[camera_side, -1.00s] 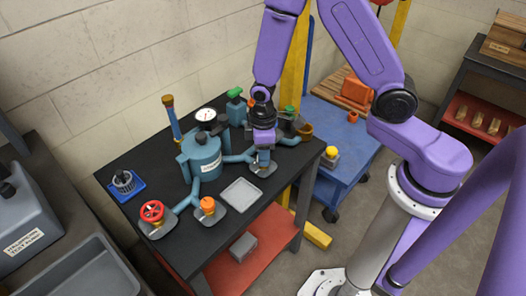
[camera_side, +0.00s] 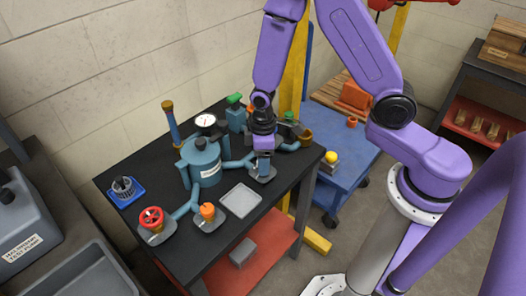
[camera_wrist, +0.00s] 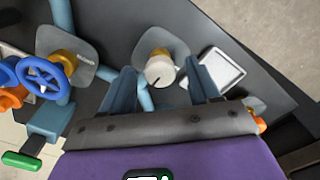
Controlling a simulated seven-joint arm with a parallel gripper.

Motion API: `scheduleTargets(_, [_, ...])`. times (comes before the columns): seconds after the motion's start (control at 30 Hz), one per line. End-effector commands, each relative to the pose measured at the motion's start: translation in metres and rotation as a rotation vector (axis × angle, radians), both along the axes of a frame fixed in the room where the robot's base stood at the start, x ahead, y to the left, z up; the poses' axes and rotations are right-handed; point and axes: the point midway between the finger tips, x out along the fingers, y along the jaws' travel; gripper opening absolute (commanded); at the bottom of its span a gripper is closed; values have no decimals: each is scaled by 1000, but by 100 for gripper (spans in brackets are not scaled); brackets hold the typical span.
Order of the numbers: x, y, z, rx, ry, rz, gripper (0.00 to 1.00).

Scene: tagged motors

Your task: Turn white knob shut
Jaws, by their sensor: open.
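The white knob (camera_wrist: 160,72) has a dark pointer line on its face and sits on a brass neck above a grey plate (camera_wrist: 176,46) in the wrist view. My gripper (camera_wrist: 160,70) is open, with one blue finger on each side of the knob. I see gaps beside the knob, and cannot tell how deep the fingertips reach. In the side view, my gripper (camera_side: 264,169) points down over a grey plate on the black table and hides the knob.
A blue handwheel (camera_wrist: 45,75) and a green handle (camera_wrist: 21,160) are left in the wrist view. In the side view, the blue tank (camera_side: 202,165) with pipes stands left of my gripper. An orange knob (camera_side: 208,210), red handwheel (camera_side: 151,216) and grey tray (camera_side: 240,201) are in front.

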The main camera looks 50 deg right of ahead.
Motion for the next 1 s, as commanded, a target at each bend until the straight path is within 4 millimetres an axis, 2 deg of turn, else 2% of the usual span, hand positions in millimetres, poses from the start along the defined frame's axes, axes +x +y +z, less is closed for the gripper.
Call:
scheduleTargets(0.27, [1,1,21,2,-5,1,61])
scheduleTargets(0.67, [2,1,81,3,-6,0,61])
scheduleTargets(1.0, [1,1,140,3,-6,0,61])
